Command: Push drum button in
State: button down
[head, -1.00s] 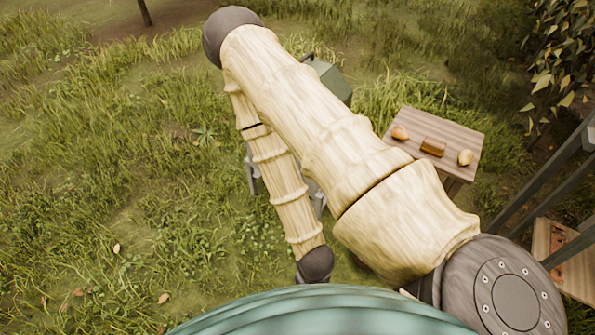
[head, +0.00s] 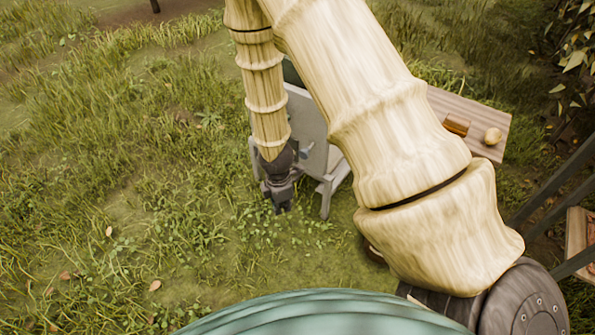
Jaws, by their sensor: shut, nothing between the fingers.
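My gripper (head: 280,203) hangs at the lower end of my arm in the head view, pointing down over the grass. It is shut with nothing in it. A pale grey machine (head: 310,118) on splayed legs stands just behind and to the right of my gripper. A small blue-grey knob (head: 306,151) shows on its near side, close to the right of my wrist; I cannot tell whether this is the drum button. My arm covers much of the machine. I cannot tell whether the gripper touches it.
A wooden table (head: 475,108) stands at the right with a brown block (head: 456,127) and a pale round fruit (head: 492,136) on it. Dark slanted rails (head: 555,185) and a wooden crate (head: 578,235) are at the far right. Open grass lies to the left.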

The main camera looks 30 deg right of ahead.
aim_at(305, 153)
jog(key=w+d+r+n+t+h+b, duration=0.1)
jog(key=w+d+r+n+b, duration=0.1)
jog(key=w, duration=0.4)
jog(key=w+d+r+n+h+b, duration=0.2)
jog(key=w+d+r+n+b, duration=0.1)
jog(key=w+d+r+n, duration=0.1)
jog(key=w+d+n, duration=0.1)
jog(key=w+d, duration=0.1)
jog(key=shift+w+d+r+t+h, duration=0.15)
jog(key=shift+d+t+h, duration=0.15)
jog(key=shift+d+t, duration=0.1)
jog(key=shift+b, duration=0.3)
jog(key=w+d+f+b, duration=0.3)
jog(key=d+f+b, duration=0.1)
jog(key=d+f, duration=0.3)
jog(key=shift+w+f, duration=0.15)
jog(key=shift+f, duration=1)
